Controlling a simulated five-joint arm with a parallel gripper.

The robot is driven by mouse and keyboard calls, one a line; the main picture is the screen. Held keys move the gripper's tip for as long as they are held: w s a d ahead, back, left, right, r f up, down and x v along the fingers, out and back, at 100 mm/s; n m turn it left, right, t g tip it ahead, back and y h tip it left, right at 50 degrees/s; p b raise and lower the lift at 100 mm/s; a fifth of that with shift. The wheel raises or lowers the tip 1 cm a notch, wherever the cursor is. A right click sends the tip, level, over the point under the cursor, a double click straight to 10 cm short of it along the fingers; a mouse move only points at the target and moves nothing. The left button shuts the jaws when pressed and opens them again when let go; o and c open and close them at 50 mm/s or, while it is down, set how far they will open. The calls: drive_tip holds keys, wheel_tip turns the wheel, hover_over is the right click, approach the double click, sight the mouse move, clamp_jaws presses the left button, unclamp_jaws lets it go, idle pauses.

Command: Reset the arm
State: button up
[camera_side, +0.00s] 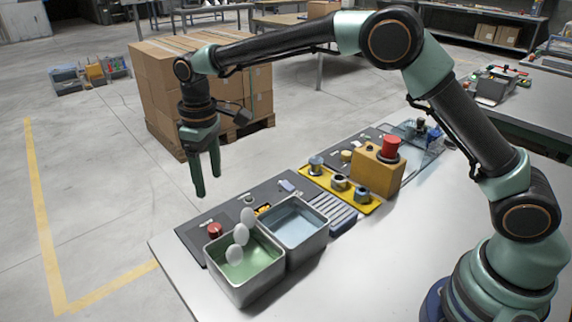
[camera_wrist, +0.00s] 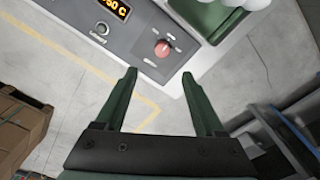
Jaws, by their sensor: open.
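My gripper (camera_side: 206,186) hangs with its fingers pointing down, beyond the far-left edge of the work table in the side view. In the wrist view its two green fingers (camera_wrist: 159,75) are spread apart with nothing between them. Bare floor shows between and below the fingertips there. In the side view my arm is raised and stretched out over the table from the base at the lower right.
A grey control panel (camera_wrist: 140,35) with a red knob (camera_wrist: 162,49) lies ahead of the fingertips. White oval pieces (camera_side: 241,233) are above a green-filled metal bin (camera_side: 245,290). A blue-filled bin (camera_side: 310,248) stands beside it. Stacked cartons (camera_side: 160,90) stand behind my gripper.

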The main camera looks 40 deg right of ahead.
drive_tip(key=s+d+r+m+t, duration=0.2)
drive_tip(key=s+d+r, duration=0.2)
drive_tip(key=d+r, duration=0.4)
drive_tip(key=s+d+r+m+t, duration=0.2)
drive_tip(key=s+d+m+t, duration=0.1)
drive_tip(key=s+d, duration=0.9)
drive_tip(key=s+m, duration=0.1)
drive_tip(key=s, duration=0.4)
drive_tip(key=shift+d+m, duration=0.3)
drive_tip(key=shift+d, duration=0.1)
